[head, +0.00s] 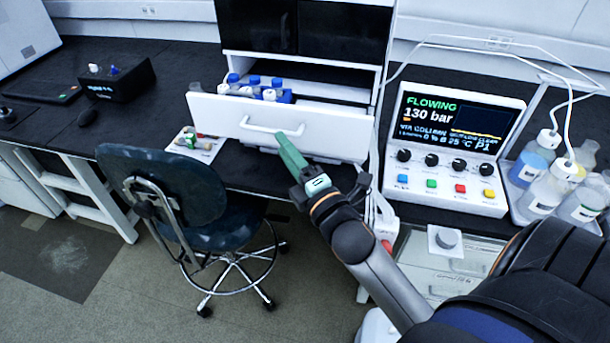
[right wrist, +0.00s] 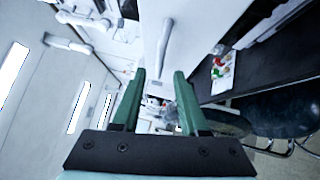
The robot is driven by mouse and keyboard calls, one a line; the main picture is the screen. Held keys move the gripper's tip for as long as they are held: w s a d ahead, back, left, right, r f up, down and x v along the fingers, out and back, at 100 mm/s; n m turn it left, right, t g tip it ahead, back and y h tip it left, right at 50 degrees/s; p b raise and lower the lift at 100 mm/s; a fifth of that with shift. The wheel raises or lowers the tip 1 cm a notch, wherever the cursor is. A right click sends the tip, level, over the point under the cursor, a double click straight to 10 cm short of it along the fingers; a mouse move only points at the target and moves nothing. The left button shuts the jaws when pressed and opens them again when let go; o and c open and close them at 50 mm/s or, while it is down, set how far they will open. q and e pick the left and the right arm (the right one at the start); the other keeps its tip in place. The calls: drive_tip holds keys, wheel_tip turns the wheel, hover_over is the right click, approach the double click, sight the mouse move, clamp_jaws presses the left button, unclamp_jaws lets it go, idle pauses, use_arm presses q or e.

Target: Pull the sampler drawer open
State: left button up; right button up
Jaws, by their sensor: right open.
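The sampler drawer (head: 225,112) is pulled out from the white stack in the head view, with its front standing clear of the housing. Its white bar handle (head: 272,127) is on the front; a bar handle (right wrist: 165,40) also shows in the right wrist view, beyond the fingertips. Whether a finger touches the handle I cannot tell. My left gripper is not in view.
Blue-capped vials (head: 254,81) sit inside the drawer. A stool (head: 165,185) stands in front of the bench at left. The control panel (head: 445,150) and solvent bottles (head: 548,190) stand at right. A small paper with coloured items (head: 195,145) lies left of the drawer.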

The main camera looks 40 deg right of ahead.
drive_tip(key=s+f+b, duration=0.1)
drive_tip(key=s, duration=0.7)
drive_tip(key=shift+a, duration=0.25)
drive_tip(key=s+a+f+m+g+y, duration=0.1)
drive_tip(key=s+a+f+m+g, duration=0.2)
drive_tip(key=f, duration=0.6)
drive_tip(key=s+a+f+m+g+y+p, duration=0.1)
drive_tip(key=s+a+f+m+g, duration=0.2)
drive_tip(key=f+m, duration=0.5)
drive_tip(key=s+a+f+m+g+y+p, duration=0.1)
drive_tip(key=s+a+f+m+g, duration=0.2)
drive_tip(key=f, duration=0.9)
drive_tip(key=s+m+g, duration=0.1)
drive_tip(key=m, duration=0.1)
drive_tip(key=shift+m+g+y, duration=0.3)
drive_tip(key=shift+m+y, duration=0.1)
